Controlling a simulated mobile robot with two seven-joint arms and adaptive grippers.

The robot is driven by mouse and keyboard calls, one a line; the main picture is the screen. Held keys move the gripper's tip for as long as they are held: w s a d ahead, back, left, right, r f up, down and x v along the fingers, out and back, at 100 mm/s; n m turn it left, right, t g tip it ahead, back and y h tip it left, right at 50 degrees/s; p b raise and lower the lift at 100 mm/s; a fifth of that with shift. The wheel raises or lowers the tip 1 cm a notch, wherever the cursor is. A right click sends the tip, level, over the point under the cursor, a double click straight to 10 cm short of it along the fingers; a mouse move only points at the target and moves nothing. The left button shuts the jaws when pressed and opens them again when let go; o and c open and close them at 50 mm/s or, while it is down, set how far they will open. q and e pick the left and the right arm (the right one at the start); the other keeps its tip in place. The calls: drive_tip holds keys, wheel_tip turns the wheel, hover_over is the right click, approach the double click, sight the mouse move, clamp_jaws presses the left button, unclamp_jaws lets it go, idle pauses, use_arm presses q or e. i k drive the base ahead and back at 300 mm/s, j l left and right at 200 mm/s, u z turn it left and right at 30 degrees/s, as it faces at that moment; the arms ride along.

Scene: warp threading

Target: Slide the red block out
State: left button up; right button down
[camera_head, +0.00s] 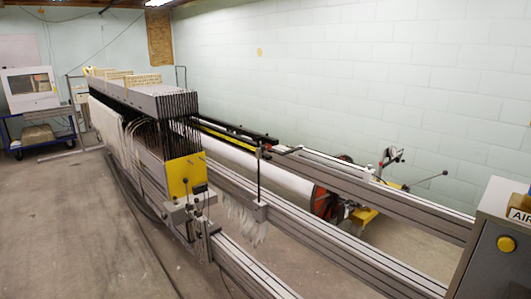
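I cannot make out a clear red block in the head view. The reddish part that shows is a round orange-red disc (323,200) at the end of a white warp roll (262,172), behind the long metal rails. A long grey threading machine (150,105) with a row of thin dark bars runs from the left back to the middle. A yellow plate (186,175) is fixed at its near end, above a grey carriage with small knobs. Neither of my grippers shows in this view.
Long metal rails (330,248) run toward the lower right. A grey control cabinet (498,245) with a yellow button stands at the right edge. A blue cart (42,125) with a monitor is at the back left. The left floor is mostly open, with a cable along the machine.

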sight(263, 148)
drive_tip(key=i+j+u, duration=0.1)
drive_tip(key=i+j, duration=0.3)
drive_tip(key=i+j+u, duration=0.15)
drive_tip(key=i+j, duration=0.2)
drive_tip(key=i+j+u, duration=0.1)
drive_tip(key=i+j, duration=0.25)
drive_tip(key=i, duration=0.2)
drive_tip(key=i+j+u, duration=0.1)
drive_tip(key=i+j, duration=0.15)
drive_tip(key=i, duration=0.2)
drive_tip(key=i+j+u, duration=0.15)
drive_tip(key=i, duration=0.35)
drive_tip(key=j, duration=0.1)
